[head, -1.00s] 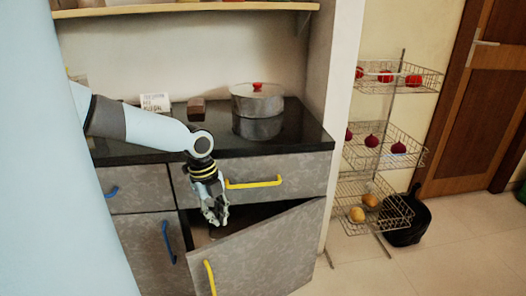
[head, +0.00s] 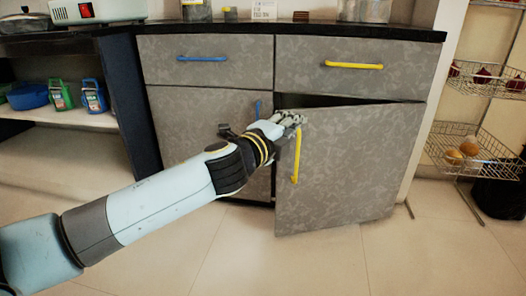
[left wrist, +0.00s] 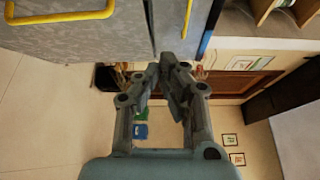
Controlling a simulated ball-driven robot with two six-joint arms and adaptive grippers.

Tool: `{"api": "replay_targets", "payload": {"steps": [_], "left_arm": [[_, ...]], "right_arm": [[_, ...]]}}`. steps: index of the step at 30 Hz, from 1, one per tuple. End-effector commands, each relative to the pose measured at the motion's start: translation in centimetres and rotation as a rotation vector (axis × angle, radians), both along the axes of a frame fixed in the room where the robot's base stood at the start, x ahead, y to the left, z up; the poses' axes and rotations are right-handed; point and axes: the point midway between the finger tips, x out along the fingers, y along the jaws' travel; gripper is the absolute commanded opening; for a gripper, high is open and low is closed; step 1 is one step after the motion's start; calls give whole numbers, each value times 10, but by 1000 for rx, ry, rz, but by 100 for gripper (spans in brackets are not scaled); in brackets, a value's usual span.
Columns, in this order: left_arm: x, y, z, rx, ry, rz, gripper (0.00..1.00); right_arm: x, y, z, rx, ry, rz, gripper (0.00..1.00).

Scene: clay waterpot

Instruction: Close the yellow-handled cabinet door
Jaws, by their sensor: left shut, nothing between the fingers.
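The grey cabinet door (head: 350,175) with the yellow handle (head: 296,155) stands partly open. A dark wedge-shaped gap shows along its top, below the drawer, and its handle side juts out from the cabinet front. My left gripper (head: 291,119) is shut and empty at the upper free edge of this door, just above and left of the handle. Whether it touches the door is unclear. In the left wrist view, the yellow handle (left wrist: 62,14) is at the upper left and my gripper (left wrist: 165,80) is in the middle. My right gripper is not in view.
Left of the door is a cabinet door (head: 200,140) with a blue handle. Above are drawers with blue (head: 202,58) and yellow (head: 354,66) handles. A wire rack (head: 470,150) stands at the right. The floor (head: 300,260) in front is clear.

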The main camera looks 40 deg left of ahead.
Motion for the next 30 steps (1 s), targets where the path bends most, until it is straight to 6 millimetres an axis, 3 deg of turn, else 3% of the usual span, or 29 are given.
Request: {"api": "replay_targets", "payload": {"steps": [1, 7, 14, 25, 30], "left_arm": [[4, -6, -30, -10, 1, 7, 0], [15, -14, -52, -55, -14, 21, 0], [34, -11, -46, -55, -23, 22, 0], [109, 1, -49, -55, -20, 22, 0], [128, 20, -52, -52, -15, 22, 0]], "right_arm": [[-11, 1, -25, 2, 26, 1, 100], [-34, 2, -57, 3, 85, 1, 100], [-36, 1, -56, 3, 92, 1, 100], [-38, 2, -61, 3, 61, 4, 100], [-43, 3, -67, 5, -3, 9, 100]]}}
